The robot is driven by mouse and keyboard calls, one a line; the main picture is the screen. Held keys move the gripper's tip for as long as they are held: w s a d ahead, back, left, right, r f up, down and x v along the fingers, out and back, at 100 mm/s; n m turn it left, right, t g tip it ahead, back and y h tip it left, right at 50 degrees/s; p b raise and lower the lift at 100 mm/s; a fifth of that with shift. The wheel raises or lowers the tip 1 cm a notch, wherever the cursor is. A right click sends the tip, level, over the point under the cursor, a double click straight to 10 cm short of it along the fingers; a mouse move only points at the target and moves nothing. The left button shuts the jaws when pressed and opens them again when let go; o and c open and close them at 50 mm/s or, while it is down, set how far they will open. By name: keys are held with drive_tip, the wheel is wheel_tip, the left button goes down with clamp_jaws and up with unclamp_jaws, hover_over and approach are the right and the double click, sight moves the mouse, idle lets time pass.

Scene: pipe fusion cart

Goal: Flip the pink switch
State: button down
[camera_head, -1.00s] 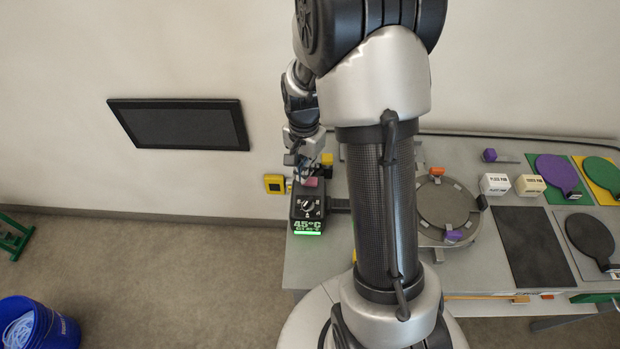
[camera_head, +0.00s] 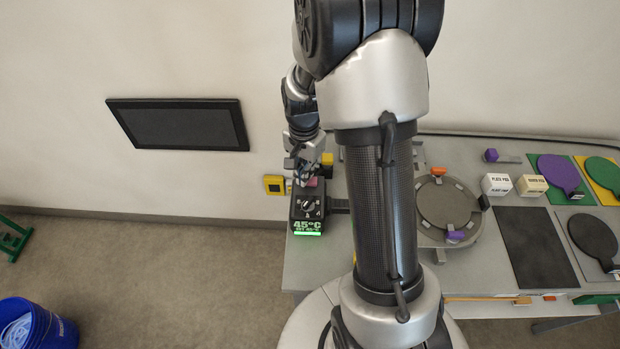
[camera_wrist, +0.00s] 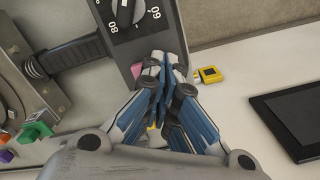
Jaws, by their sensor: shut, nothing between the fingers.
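The pink switch (camera_head: 312,182) is a small pink piece at the back of the black control box (camera_head: 307,211), whose green display reads 45°C. It also shows in the wrist view (camera_wrist: 137,70), just left of the fingertips and partly hidden by them. My gripper (camera_head: 306,176) is over the back end of the box in the head view, beside the switch. In the wrist view my gripper's fingertips (camera_wrist: 165,62) are together and empty, over the lower end of the box. I cannot tell whether they touch the switch. The box's dial (camera_wrist: 127,14) is ahead of the fingertips.
A yellow wall box (camera_head: 274,185) is left of the control box, and a yellow block (camera_head: 327,159) is behind it. A round grey fixture (camera_head: 444,204) stands to the right on the table. A dark screen (camera_head: 180,124) hangs on the wall.

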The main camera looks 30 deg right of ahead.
drive_tip(key=shift+f, duration=0.15)
drive_tip(key=shift+r+p, duration=2.65)
drive_tip(key=shift+r, duration=0.9)
